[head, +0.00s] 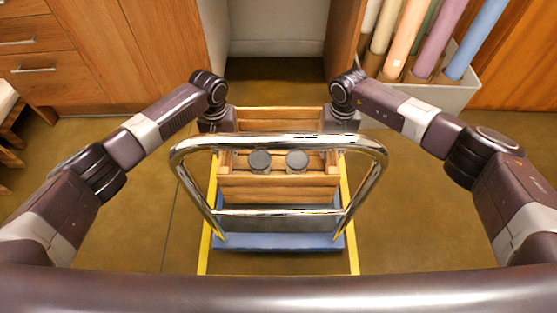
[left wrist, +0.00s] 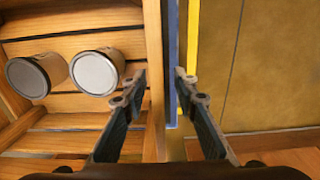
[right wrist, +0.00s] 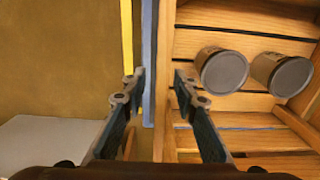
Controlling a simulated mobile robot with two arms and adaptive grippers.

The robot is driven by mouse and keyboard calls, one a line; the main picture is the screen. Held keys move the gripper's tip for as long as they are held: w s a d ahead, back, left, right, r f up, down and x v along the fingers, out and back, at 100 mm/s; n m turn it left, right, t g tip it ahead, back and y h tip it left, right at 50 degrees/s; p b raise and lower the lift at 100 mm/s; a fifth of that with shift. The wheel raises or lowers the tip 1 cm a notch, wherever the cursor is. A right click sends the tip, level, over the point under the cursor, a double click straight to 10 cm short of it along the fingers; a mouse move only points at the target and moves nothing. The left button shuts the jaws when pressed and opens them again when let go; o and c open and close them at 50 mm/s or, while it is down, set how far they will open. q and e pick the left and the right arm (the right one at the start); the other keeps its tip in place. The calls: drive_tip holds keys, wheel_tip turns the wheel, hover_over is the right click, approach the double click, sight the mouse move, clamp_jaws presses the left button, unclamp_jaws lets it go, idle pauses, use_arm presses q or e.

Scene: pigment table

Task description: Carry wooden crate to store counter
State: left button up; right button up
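The wooden crate (head: 278,187) is a slatted open box with two grey-lidded cans (head: 260,161) (head: 297,160) inside. It stands on a blue platform cart (head: 278,242), behind the cart's chrome handle (head: 278,141). My left gripper (left wrist: 161,82) is at the crate's left side, its fingers apart with the side wall (left wrist: 153,40) between them. My right gripper (right wrist: 161,80) is likewise open around the right wall (right wrist: 166,40). In both wrist views, gaps show between fingers and wall. In the head view the fingertips are hidden. I cannot identify the store counter.
Yellow lines (head: 354,240) on the brown floor frame the cart. Wooden drawers (head: 35,50) stand at the back left. A pale bin (head: 440,96) with coloured rolls stands at the back right. An open recess (head: 276,30) lies straight behind. Floor on both sides is clear.

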use_arm(q)
clamp_jaws()
use_arm(e)
clamp_jaws()
use_arm(q)
drive_tip(key=shift+w+r, duration=0.1)
drive_tip(key=shift+r, duration=0.05)
use_arm(e)
drive_tip(key=shift+w+r, duration=0.1)
